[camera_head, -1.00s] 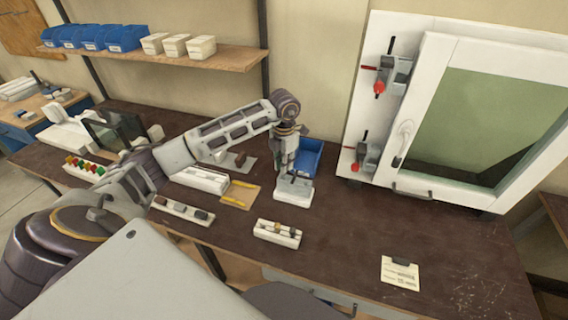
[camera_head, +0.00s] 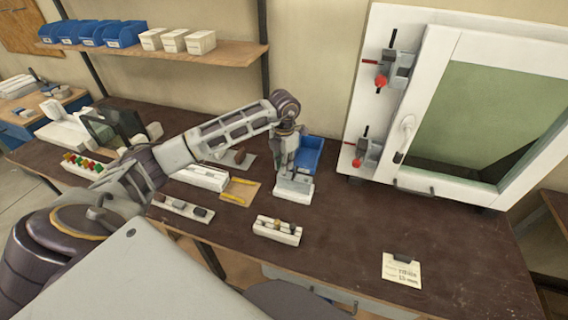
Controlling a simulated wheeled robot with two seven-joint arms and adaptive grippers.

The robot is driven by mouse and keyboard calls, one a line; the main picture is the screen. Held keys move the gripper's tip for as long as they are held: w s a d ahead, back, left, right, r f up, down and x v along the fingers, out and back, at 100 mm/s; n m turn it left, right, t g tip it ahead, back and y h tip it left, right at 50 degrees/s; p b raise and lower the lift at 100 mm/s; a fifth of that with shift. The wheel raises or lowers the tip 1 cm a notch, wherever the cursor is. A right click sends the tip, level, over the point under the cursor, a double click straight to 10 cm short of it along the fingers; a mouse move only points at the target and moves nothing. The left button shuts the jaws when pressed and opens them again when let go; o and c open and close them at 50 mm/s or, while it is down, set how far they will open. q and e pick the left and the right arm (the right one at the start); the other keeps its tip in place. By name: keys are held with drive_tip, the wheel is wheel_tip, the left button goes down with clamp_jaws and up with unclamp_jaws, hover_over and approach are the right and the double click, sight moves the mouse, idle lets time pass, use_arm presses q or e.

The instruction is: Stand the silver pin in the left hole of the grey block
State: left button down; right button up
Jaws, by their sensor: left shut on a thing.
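My left gripper (camera_head: 290,181) points down at a pale grey block (camera_head: 292,195) near the middle of the bench, with its fingertips at the top of the block. It is shut on a thin piece, taken to be the silver pin. The pin is too small and too covered by the fingers to make out, so I cannot tell whether it is in a hole. The block's holes are also hidden by the gripper. My right gripper is not in view.
A blue bin (camera_head: 309,155) stands just behind the block. A pale holder with small parts (camera_head: 277,231) is in front, and another holder (camera_head: 180,207) lies to the left. A white-framed panel with clamps (camera_head: 385,110) stands at the right. The front right bench is mostly clear.

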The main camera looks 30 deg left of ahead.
use_arm(q)
drive_tip(key=shift+f+b, duration=0.85)
drive_tip(key=shift+f, duration=0.4)
drive_tip(key=c, duration=1.4)
unclamp_jaws()
drive_tip(key=shift+o, duration=0.2)
drive_tip(key=shift+d, duration=0.1)
drive_tip(key=shift+r+p, duration=0.95)
drive_tip(key=shift+r, duration=0.75)
drive_tip(key=shift+r+p, duration=1.25)
drive_tip(key=shift+r, duration=1.1)
drive_tip(key=shift+f, duration=0.1)
